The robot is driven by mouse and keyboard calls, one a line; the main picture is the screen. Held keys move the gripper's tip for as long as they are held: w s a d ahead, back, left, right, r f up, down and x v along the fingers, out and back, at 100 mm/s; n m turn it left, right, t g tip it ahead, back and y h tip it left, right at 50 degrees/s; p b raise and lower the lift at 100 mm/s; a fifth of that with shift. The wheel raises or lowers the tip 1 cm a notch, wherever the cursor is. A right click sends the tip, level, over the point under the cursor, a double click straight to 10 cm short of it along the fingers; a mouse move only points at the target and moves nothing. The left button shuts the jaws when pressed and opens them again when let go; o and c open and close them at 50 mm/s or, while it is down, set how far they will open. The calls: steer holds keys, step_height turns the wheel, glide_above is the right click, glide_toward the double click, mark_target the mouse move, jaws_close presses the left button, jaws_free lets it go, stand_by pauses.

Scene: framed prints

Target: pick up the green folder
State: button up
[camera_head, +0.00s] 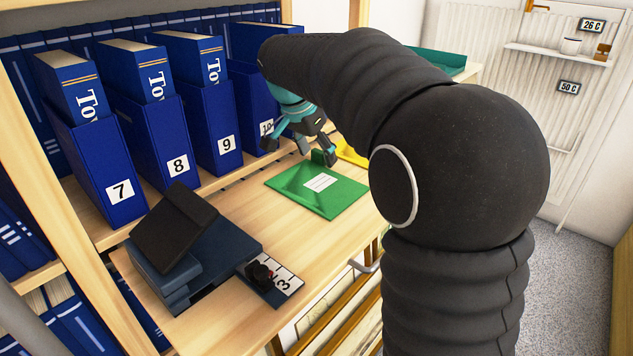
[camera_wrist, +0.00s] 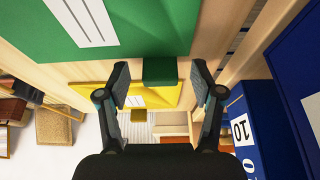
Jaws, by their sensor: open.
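The green folder (camera_head: 327,190) lies flat on the wooden shelf top, with a white label and a small raised green tab (camera_head: 324,157) at its far edge. In the wrist view the green folder (camera_wrist: 150,25) fills the top, and its tab (camera_wrist: 160,70) shows between my two fingertips, with a gap on each side. My gripper (camera_head: 305,146) is open above the tab end of the folder. It also shows in the wrist view (camera_wrist: 161,76), holding nothing. My arm covers part of the area right of the folder.
A yellow folder (camera_head: 349,151) lies just beyond the green one. Blue numbered binders (camera_head: 216,128) stand behind on the left. A dark stack (camera_head: 190,250) and a card marked 3 (camera_head: 284,281) sit at the front left. A teal tray (camera_head: 440,60) is at the back.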

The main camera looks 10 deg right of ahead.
steer(key=shift+w+f, duration=0.1)
steer(key=shift+f, duration=0.15)
steer(key=c, duration=1.2)
steer(key=shift+c, duration=0.2)
